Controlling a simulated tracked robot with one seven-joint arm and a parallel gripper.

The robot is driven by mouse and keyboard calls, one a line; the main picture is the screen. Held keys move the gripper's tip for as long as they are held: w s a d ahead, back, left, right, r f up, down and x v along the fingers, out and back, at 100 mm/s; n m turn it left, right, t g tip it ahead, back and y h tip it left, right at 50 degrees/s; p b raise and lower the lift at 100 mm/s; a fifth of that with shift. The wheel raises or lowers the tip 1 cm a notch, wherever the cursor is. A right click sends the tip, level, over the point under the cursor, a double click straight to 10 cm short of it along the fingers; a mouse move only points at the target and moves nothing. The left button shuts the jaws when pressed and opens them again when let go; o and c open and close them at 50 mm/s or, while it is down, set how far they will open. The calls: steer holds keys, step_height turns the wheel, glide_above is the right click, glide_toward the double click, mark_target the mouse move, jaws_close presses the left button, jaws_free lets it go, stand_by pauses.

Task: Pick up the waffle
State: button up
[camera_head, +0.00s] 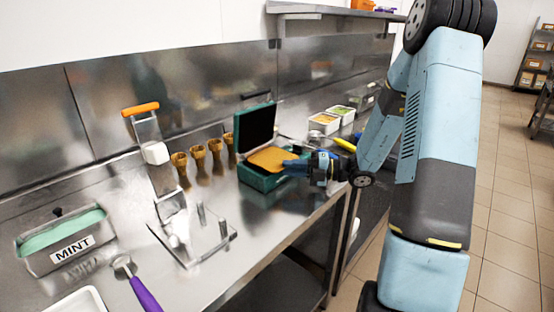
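The waffle (268,158) is a flat golden-orange piece in the open waffle iron (262,181), a teal box with its dark lid (255,131) raised. My gripper (290,167) reaches in from the right, its blue fingers at the waffle's right edge. The fingers overlap that edge in this view. The waffle looks slightly tilted above the lower plate, but I cannot tell whether it touches the plate. The gap between the fingertips is too small to make out, so I cannot tell whether they are closed on the waffle.
Several cones (198,158) stand left of the iron. A metal stand (190,240), an orange-handled dispenser (150,140), a MINT tub (65,245) and a purple-handled scoop (143,293) are further left. Food tubs (324,123) sit behind my gripper. The counter's front edge runs below the iron.

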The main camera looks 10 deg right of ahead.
jaws_close()
